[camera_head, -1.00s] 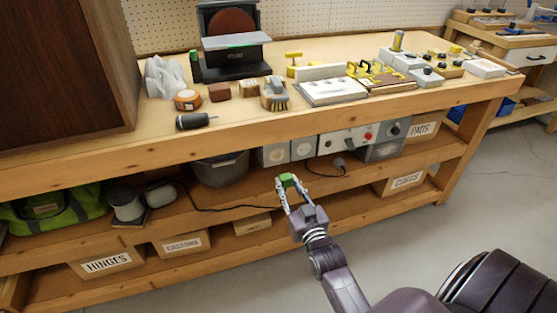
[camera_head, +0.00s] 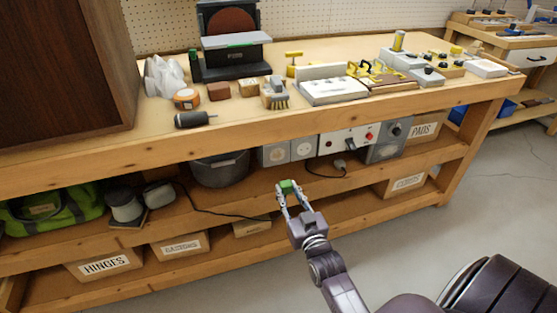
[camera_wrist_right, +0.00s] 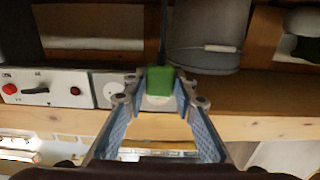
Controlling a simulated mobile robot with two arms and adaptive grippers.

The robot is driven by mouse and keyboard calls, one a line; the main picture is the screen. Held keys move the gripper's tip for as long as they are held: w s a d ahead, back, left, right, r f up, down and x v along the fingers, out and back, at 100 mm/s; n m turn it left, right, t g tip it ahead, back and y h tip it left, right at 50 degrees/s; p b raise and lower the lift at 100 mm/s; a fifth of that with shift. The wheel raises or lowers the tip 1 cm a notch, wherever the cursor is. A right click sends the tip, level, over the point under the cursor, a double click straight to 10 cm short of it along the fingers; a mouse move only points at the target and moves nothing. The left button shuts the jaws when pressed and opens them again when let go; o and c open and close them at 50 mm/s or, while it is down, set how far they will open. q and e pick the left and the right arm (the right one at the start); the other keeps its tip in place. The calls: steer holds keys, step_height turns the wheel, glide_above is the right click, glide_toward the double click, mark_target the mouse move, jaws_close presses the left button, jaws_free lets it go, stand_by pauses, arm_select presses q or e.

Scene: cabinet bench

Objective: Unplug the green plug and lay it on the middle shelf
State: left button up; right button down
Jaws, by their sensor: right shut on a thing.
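My right gripper (camera_head: 287,189) is shut on the green plug (camera_head: 288,186), holding it between its fingertips in front of the middle shelf (camera_head: 262,188). In the right wrist view the green plug (camera_wrist_right: 160,80) sits between the two fingertips (camera_wrist_right: 158,84), and a dark cord runs from it. In the head view a black cord (camera_head: 215,211) lies along the shelf towards the plug. Grey socket boxes (camera_head: 303,149) stand at the back of the shelf, apart from the plug. My left gripper is not in view.
On the middle shelf are a grey pot (camera_head: 220,169), a white control box (camera_head: 350,140), a grey plug on a cord (camera_head: 340,164) and a green bag (camera_head: 55,210). Labelled boxes such as HINGES (camera_head: 105,264) stand on the bottom shelf. Bare shelf shows around the gripper.

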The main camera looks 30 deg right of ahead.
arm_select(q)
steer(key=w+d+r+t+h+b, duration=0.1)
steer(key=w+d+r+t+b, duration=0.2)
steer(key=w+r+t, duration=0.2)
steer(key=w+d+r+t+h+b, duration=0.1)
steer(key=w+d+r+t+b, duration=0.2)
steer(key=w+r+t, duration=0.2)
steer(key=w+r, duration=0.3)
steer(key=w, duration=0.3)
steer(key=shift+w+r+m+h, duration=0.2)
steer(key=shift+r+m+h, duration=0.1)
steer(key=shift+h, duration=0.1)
arm_select(e)
step_height(320, 180, down, 10)
steer(key=shift+r, duration=0.2)
stand_by(2.3)
steer(key=shift+w, duration=0.15)
